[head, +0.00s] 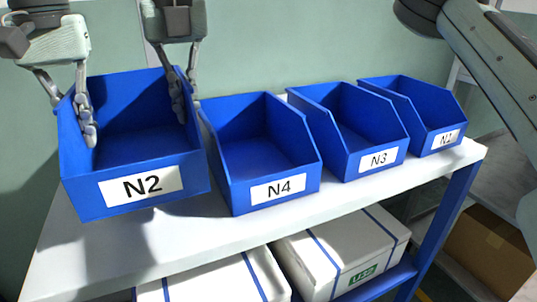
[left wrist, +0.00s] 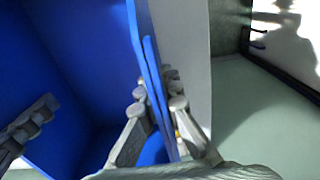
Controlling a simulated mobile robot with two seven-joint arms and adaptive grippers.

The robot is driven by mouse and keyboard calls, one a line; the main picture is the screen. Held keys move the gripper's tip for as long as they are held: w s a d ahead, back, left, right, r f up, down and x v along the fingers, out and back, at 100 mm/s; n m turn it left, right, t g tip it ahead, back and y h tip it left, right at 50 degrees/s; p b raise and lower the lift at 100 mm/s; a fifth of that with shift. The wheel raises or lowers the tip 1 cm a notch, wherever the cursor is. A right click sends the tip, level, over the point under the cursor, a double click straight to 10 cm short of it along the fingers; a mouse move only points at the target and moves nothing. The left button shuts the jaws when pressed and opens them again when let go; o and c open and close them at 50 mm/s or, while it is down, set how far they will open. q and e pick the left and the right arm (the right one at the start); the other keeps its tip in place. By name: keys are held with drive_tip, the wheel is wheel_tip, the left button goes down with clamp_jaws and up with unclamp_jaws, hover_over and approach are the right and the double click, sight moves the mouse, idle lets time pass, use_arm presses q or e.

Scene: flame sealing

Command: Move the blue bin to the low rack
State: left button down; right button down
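The blue bin labelled N2 (head: 137,188) is at the left end of the white shelf top and appears raised a little above it, with a shadow beneath. My left gripper (head: 73,115) is shut on its left wall, one finger inside and one outside. The left wrist view shows its fingers (left wrist: 157,115) on both sides of the blue wall (left wrist: 140,45). My right gripper (head: 185,95) is shut on the right wall in the same way. The low rack's lower blue shelf (head: 385,283) shows under the white top, partly hidden.
Blue bins N4 (head: 275,190), N3 (head: 375,160) and another (head: 445,139) stand in a row to the right on the white shelf top (head: 75,255). White boxes with blue straps (head: 350,250) fill much of the lower shelf. A cardboard box (head: 490,250) is at the right.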

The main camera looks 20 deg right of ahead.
sight(94, 166)
use_arm(q)
drive_tip(key=shift+a+f, duration=0.1)
drive_tip(key=shift+f, duration=0.35)
use_arm(e)
drive_tip(key=shift+f, duration=0.45)
use_arm(q)
drive_tip(key=shift+f, duration=0.2)
use_arm(e)
drive_tip(key=shift+f, duration=0.2)
